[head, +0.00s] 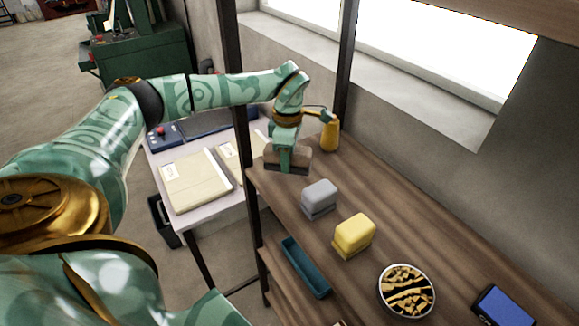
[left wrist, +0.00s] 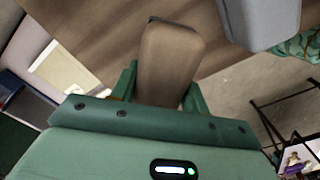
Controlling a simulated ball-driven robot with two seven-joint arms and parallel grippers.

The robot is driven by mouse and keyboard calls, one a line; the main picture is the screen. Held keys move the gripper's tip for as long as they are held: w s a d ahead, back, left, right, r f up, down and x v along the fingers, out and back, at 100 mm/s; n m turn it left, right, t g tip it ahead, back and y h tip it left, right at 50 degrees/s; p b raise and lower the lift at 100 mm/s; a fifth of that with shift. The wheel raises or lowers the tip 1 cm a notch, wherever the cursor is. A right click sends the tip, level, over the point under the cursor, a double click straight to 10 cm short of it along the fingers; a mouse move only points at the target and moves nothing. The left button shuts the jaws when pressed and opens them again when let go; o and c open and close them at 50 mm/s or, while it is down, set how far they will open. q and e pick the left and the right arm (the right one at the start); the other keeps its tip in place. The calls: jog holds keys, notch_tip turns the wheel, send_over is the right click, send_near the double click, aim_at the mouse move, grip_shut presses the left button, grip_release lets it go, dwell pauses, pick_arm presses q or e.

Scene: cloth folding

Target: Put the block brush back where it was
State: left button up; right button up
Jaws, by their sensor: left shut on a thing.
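The block brush (head: 301,163) is a brown wooden block at the far left end of the wooden shelf top. My left gripper (head: 287,160) points down and is shut on it. In the left wrist view the brush (left wrist: 168,58) sits between the two green fingers of the gripper (left wrist: 162,90), its long body reaching away from the palm. I cannot tell whether its underside touches the shelf top. The bristles are hidden. My right gripper does not show.
A grey block (head: 319,198), a yellow block (head: 354,234), a bowl of cut pieces (head: 407,290) and a blue box (head: 502,305) stand along the shelf top (head: 440,225). A yellow bottle (head: 330,132) stands just behind the brush. Dark posts (head: 237,110) rise at the shelf's edges.

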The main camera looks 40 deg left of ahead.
pick_arm(q)
jog(key=shift+w+a+f, duration=0.15)
jog(key=shift+w+f, duration=0.25)
jog(key=shift+f, duration=0.1)
notch_tip(320, 180, down, 3)
jog(key=shift+f, duration=0.1)
jog(key=o, duration=1)
jog(key=shift+o, duration=0.2)
notch_tip(320, 180, up, 12)
jog(key=shift+r+p, duration=0.1)
jog(key=shift+p, duration=0.45)
